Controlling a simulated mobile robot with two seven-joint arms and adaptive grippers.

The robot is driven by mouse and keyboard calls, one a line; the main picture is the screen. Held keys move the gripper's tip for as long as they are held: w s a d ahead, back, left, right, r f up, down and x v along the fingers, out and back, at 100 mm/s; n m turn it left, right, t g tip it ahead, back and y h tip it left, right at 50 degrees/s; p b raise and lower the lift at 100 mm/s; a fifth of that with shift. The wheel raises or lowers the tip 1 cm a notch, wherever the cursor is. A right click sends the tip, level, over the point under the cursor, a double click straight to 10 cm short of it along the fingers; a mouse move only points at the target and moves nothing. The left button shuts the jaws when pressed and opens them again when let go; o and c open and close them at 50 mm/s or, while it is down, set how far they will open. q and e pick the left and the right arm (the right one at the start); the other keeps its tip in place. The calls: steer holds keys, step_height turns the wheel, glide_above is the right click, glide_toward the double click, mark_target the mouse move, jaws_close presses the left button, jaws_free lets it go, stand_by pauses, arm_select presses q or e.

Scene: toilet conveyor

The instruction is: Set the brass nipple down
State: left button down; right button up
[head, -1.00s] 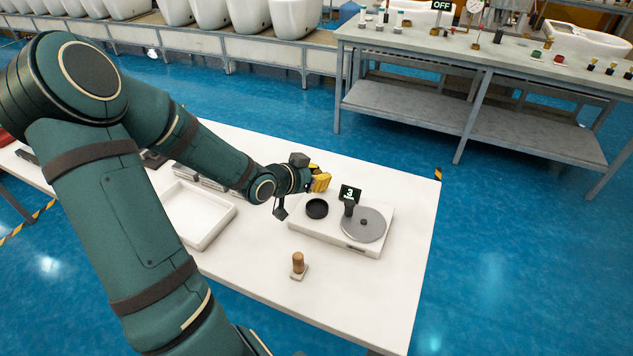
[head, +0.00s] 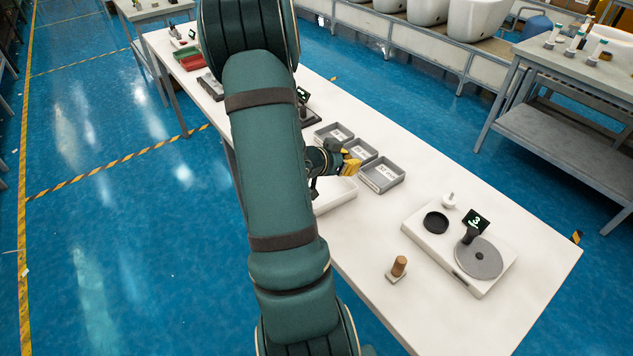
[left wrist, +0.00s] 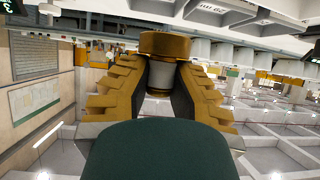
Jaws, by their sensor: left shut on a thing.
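My left gripper (head: 350,163) has yellow fingers and hangs over the table beside the small grey trays. In the left wrist view my left gripper (left wrist: 163,72) is shut on the brass nipple (left wrist: 165,45), a short cylinder with a wide brass-coloured end and a paler grey part between the fingers. In the head view the nipple cannot be told apart from the yellow fingers. Three grey trays stand in a row: a far one (head: 333,134), a middle one (head: 361,151) and a near one (head: 382,176), with labels inside. My right gripper is not in view.
A white tray (head: 336,194) is partly hidden behind my left arm.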

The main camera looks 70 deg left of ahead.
arm_select(q)
glide_above(327, 195)
steer(key=shift+n+y, duration=0.4)
step_height(327, 195, down, 6)
steer(key=shift+r+b, duration=0.2)
steer(key=shift+b, duration=0.7)
steer(key=shift+f+b, duration=0.55)
steer(key=shift+f, duration=1.5)
steer(key=shift+f, duration=0.1)
steer(key=shift+f, duration=0.15)
steer(key=c, duration=1.3)
jaws_free()
